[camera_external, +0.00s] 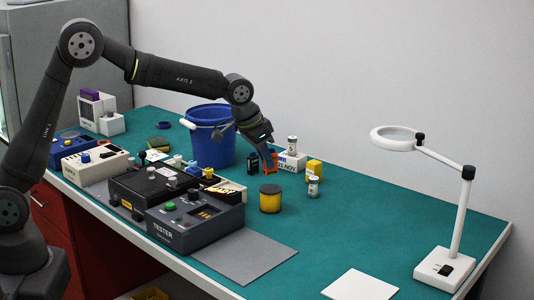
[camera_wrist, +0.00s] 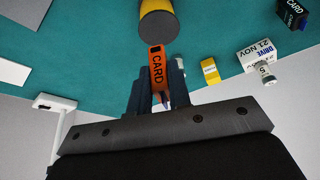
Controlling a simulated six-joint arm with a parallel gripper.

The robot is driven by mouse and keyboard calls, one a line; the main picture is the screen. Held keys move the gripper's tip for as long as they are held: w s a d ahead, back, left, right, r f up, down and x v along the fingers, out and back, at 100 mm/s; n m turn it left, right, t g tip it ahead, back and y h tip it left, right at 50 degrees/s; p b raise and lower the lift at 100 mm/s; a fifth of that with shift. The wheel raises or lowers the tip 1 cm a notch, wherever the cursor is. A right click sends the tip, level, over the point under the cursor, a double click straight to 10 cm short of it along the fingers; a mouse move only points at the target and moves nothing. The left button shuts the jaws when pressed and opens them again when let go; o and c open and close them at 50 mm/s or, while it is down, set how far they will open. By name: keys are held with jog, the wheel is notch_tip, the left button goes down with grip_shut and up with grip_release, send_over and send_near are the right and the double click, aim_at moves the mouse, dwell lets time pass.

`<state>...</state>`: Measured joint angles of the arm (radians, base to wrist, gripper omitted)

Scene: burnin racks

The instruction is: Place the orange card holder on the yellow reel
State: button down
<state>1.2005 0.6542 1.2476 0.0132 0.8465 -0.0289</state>
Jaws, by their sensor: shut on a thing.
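The orange card holder (camera_wrist: 157,72), lettered CARD, is held between the two fingers of my gripper (camera_wrist: 159,92) in the wrist view. In the external view my gripper (camera_external: 268,155) is above the table, with the orange card holder (camera_external: 271,163) at its fingers. The yellow reel (camera_external: 270,200) stands upright on the green table, with a dark top. In the wrist view the yellow reel (camera_wrist: 158,22) is just beyond the holder's far end. The holder appears apart from the reel, though the gap is hard to judge.
A blue bucket (camera_external: 209,140) stands behind. A white box (camera_external: 292,162), a yellow box (camera_external: 314,171), a small jar (camera_external: 313,187) and a dark card holder (camera_external: 253,163) are near my gripper. A tester (camera_external: 195,222) is in front. A magnifier lamp (camera_external: 446,262) stands right.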

aim_at(264, 167)
jog(key=shift+w+f, duration=0.3)
jog(key=shift+f, duration=1.85)
jog(key=shift+f, duration=0.15)
jog(key=c, duration=1.3)
grip_release()
jog(key=shift+c, duration=0.2)
jog(key=v, duration=1.2)
jog(key=shift+d, duration=0.1)
